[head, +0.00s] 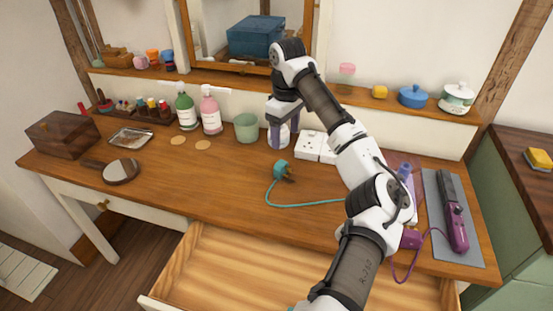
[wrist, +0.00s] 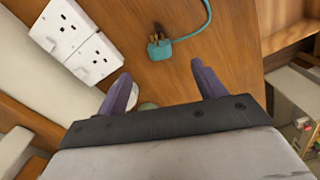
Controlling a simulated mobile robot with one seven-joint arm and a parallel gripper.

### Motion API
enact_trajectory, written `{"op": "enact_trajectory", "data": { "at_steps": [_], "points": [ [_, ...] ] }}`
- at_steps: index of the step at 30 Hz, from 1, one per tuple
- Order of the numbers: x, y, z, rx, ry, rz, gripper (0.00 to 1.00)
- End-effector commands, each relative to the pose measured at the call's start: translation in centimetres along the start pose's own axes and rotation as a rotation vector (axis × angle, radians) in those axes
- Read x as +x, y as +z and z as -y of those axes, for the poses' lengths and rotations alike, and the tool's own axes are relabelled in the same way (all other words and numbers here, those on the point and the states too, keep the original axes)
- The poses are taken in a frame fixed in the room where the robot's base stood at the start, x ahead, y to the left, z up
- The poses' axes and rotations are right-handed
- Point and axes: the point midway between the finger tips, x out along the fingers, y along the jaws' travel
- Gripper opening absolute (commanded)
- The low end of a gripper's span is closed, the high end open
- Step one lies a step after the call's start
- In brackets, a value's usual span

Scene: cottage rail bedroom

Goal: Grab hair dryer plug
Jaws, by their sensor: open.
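A teal plug (head: 281,171) with brass-coloured pins lies on the wooden dressing table, with a teal cord running right behind my arm. It also shows in the wrist view (wrist: 159,49), near the top, beyond the space between my fingertips. My gripper (head: 279,138) points down above the back of the table, behind the plug in the head view. In the wrist view my gripper (wrist: 160,75) has its two purple fingers wide apart with nothing between them. The far end of the teal cord is hidden by my arm, and no hair dryer is clearly visible.
White wall-type sockets (head: 309,145) lie right of my gripper. A green cup (head: 246,127) and pump bottles (head: 210,110) stand left of it. A purple hair straightener (head: 456,225) lies on a grey mat, with a purple plug (head: 411,239) nearby. An open drawer (head: 235,270) juts out in front.

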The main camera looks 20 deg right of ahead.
Motion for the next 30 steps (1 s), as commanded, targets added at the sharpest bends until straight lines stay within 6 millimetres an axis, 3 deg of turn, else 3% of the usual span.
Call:
{"op": "enact_trajectory", "data": {
  "at_steps": [5,13,23,30],
  "points": [
    [1.8,0.2,0.0,0.002,-0.006,0.003,0.69],
    [7.0,0.1,0.0,0.001,-0.006,0.001,0.69],
    [9.6,0.3,-0.1,0.003,-0.002,0.004,0.69],
    [13.1,0.4,-0.3,0.003,-0.002,0.003,0.69]
  ]
}}
